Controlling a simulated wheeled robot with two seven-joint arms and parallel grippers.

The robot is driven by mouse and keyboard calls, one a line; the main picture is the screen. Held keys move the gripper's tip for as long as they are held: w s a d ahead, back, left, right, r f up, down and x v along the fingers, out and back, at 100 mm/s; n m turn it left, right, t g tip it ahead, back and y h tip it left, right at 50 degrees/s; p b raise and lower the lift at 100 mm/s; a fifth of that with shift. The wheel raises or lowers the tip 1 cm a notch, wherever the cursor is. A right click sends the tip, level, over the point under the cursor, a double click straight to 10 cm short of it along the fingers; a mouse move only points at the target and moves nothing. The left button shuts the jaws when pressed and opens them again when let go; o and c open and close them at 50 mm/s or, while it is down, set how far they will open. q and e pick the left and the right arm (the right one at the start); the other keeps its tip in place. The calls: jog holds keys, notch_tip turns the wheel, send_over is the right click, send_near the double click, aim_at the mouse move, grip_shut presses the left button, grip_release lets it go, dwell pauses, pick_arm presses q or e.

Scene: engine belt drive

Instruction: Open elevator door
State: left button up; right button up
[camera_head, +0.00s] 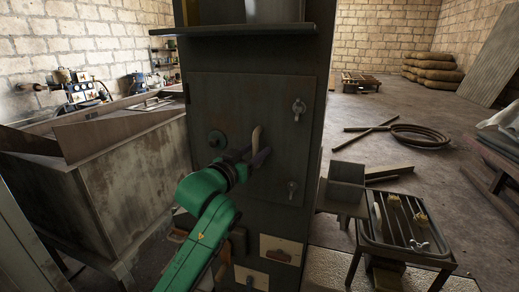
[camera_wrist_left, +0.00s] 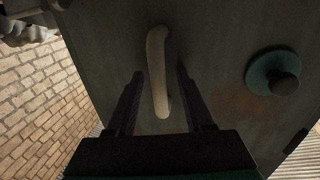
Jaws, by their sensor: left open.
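The elevator door (camera_head: 240,100) is a flat grey metal panel on a tall dark housing. It looks closed. A pale curved handle (camera_head: 256,138) stands out from its middle; it also shows in the left wrist view (camera_wrist_left: 157,70). My left gripper (camera_head: 254,156), on the green arm, is at the handle. In the left wrist view its open fingers (camera_wrist_left: 160,74) lie on either side of the handle, with gaps visible. Two wing-shaped latches, upper (camera_head: 298,109) and lower (camera_head: 291,190), sit at the door's right edge. My right gripper is out of view.
A rusty metal bin (camera_head: 130,170) stands close on the left. A slatted metal stand (camera_head: 405,230) is at the lower right.

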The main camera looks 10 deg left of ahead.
pick_arm(q)
jog(key=shift+s+d+r, duration=0.1)
jog(key=shift+s, duration=0.05)
jog(key=c, duration=0.3)
grip_shut()
dwell(0.9)
